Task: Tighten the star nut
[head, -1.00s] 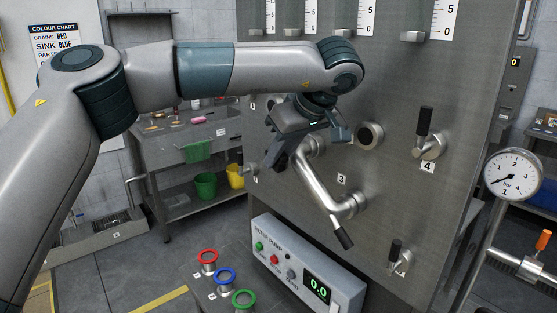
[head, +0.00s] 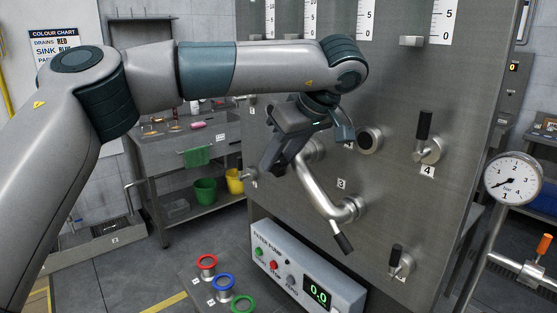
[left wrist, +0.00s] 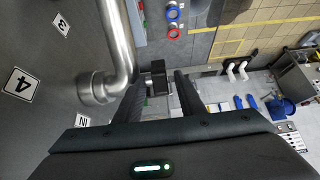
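My left gripper (head: 268,174) hangs beside the bent steel pipe (head: 318,185) on the front of the steel panel. In the left wrist view the two fingers of the gripper (left wrist: 160,84) are apart, with a gap between them. A small dark block on a short metal stem (left wrist: 158,77) shows between and beyond the fingertips, close to the pipe (left wrist: 117,45). I cannot tell whether this block is the star nut or whether a finger touches it. In the head view my gripper and arm hide that spot. My right gripper is in neither view.
The steel panel (head: 400,200) stands close behind the gripper, with black-handled valves (head: 424,135) and an open round port (head: 369,139). Below are a filter pump box (head: 310,270) and red, blue and green rings (head: 224,280). A pressure gauge (head: 513,178) stands right.

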